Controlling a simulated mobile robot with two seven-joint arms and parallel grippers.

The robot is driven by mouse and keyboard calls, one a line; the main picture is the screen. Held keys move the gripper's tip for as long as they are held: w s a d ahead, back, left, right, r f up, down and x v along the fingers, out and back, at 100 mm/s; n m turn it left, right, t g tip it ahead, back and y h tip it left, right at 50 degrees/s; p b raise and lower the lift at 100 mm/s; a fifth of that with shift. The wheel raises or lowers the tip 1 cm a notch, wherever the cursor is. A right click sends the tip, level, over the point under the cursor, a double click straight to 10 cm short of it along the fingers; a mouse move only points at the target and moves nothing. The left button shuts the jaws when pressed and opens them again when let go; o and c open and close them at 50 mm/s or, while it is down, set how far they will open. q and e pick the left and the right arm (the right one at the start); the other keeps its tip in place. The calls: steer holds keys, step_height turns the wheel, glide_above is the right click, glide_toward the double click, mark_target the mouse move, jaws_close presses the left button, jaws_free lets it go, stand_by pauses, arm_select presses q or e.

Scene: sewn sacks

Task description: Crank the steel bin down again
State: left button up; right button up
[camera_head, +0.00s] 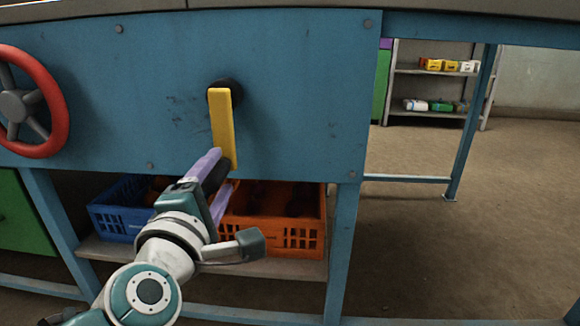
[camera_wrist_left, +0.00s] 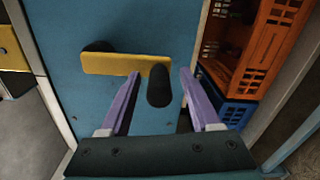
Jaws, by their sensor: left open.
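The crank has a yellow arm (camera_head: 221,120) hanging down from a black hub (camera_head: 225,88) on the blue panel. Its black grip (camera_head: 216,174) sticks out at the lower end, partly hidden by my fingers. In the left wrist view the yellow arm (camera_wrist_left: 112,64) lies across the picture, and the black grip (camera_wrist_left: 158,86) stands between the fingers. My left gripper (camera_head: 217,172) is open, its two purple fingers on either side of the grip with gaps visible in the wrist view (camera_wrist_left: 160,76). I see no steel bin. My right gripper is not in view.
A red handwheel (camera_head: 52,100) is on the blue panel (camera_head: 300,90) at left. Below, a blue crate (camera_head: 115,222) and an orange crate (camera_head: 302,238) stand on a low shelf. A rack (camera_head: 432,90) with small goods stands at the back right. The floor at right is clear.

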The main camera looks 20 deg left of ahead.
arm_select(q)
steer(key=p+v, duration=0.2)
steer(key=v, duration=0.8)
steer(key=shift+p, duration=0.4)
steer(key=shift+w, duration=0.1)
steer(key=s+d+r+m+g+h+p, duration=0.25)
steer(key=d+r+m+h+p, duration=0.2)
steer(key=r+m+p, duration=0.45)
steer(key=s+d+r+m+g+h+p, duration=0.1)
steer(key=d+r+m+g+h+p, duration=0.35)
steer(key=r+p, duration=0.75)
steer(key=s+a+r+m+g+y+p, duration=0.35)
steer(key=s+r+m+p, duration=0.35)
steer(key=r+p, duration=0.55)
steer(key=s+a+r+m+g+y+p, duration=0.2)
steer(key=s+a+r+m+g+p, duration=0.15)
steer(key=s+r+p, duration=0.85)
steer(key=w+r+p, duration=0.1)
steer(key=r+p, duration=1.5)
steer(key=p, duration=0.2)
steer(key=w+d+r+p, duration=0.1)
steer(key=w+r+p, duration=0.1)
steer(key=r+p, duration=1.4)
steer(key=shift+w+r+m+h+p, duration=0.15)
steer(key=shift+w+m+h+p, duration=0.2)
steer(key=shift+p, duration=0.65)
